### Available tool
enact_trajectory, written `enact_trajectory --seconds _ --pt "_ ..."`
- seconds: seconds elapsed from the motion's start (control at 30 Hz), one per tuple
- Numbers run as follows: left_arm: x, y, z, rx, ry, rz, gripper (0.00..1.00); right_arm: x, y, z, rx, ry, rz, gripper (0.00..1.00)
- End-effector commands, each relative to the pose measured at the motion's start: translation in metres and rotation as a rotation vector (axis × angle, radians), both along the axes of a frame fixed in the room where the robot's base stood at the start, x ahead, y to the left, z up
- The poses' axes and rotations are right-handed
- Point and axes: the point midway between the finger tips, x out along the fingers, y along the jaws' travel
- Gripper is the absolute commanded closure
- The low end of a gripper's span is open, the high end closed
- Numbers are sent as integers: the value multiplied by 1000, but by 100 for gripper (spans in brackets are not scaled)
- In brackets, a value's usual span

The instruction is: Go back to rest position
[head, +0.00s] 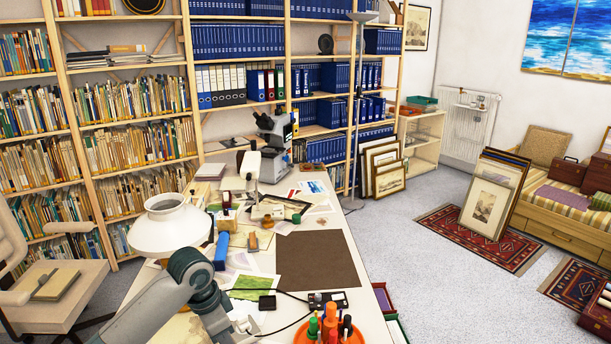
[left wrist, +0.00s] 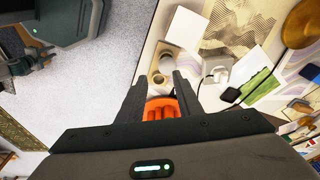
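My left arm (head: 160,303) comes in from the lower left of the head view and bends over the near part of the desk. Its fingers do not show there. In the left wrist view my left gripper (left wrist: 158,84) has its two dark fingers apart, with a clear gap. An orange object (left wrist: 161,108) shows between and beyond the fingers; I see no grip on it. My right gripper is not in the head view. A dark jaw-like part at the upper left of the wrist view may be it; I cannot tell its state.
The cluttered desk (head: 354,246) holds a white lamp (head: 170,226), a microscope (head: 273,145), a brown mat (head: 317,264) and an orange tool holder (head: 329,331) at its near edge. A black cable crosses it. Grey floor (head: 420,285) is open to its right; a chair (head: 55,285) stands left.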

Motion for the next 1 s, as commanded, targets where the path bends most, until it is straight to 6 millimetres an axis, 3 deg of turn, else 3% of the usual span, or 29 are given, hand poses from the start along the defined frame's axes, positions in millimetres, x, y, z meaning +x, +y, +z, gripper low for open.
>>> enact_trajectory --seconds 0.17,0.53,0.77,1.0 --pt "-26 -18 -32 -35 -7 16 68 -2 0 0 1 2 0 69" --pt "-110 -49 -103 -137 -48 151 68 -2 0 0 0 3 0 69" --pt "-166 -50 -131 -178 -71 286 68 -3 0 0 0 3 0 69" --pt "-230 -32 -149 -179 -92 456 68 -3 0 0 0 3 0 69"
